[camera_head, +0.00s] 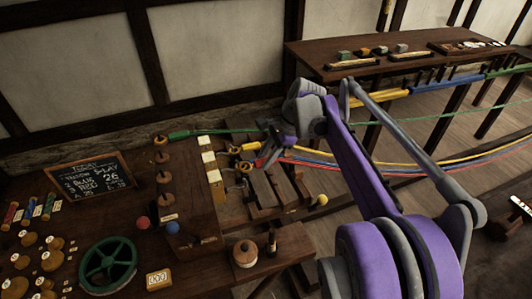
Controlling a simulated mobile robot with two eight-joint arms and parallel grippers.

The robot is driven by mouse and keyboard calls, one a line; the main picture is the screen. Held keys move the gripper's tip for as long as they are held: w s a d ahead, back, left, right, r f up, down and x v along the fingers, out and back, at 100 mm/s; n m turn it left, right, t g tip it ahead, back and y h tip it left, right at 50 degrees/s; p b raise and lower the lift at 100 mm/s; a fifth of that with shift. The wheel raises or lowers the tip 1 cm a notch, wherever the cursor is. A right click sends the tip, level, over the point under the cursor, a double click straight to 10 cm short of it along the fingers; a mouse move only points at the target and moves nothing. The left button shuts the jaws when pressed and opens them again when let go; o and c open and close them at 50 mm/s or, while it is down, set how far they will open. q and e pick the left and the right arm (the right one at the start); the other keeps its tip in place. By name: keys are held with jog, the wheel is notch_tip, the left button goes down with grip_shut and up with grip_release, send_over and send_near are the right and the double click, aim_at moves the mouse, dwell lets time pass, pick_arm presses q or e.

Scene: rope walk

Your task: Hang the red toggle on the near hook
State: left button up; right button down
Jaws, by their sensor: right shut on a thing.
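My right gripper (264,158), on the purple and grey arm, is at the upper middle, above the right side of the wooden stand. It is shut on a small red piece, which looks like the red toggle (259,163); the fingers hide most of it. The red rope (340,165) runs from there to the right. The stand carries a row of white plates (214,176). Small grey hook shapes (238,186) show beside them, with the nearest one lower in the picture. The held piece is apart from these, as far as I can tell. My left gripper is not in view.
A green wheel (108,263), a chalkboard (92,176) and a spool (245,254) occupy the bench. Coloured ropes stretch right.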

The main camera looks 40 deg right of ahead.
jog(key=shift+s+a+f+b, duration=0.1)
jog(key=shift+f+b, duration=0.2)
jog(key=shift+f, duration=0.2)
jog(key=shift+f+b, duration=0.65)
jog(key=shift+f, duration=0.35)
jog(key=shift+f+b, duration=0.95)
jog(key=shift+f, duration=0.8)
jog(key=shift+f, duration=0.2)
jog(key=c, duration=0.5)
grip_release()
jog(key=shift+c, duration=0.2)
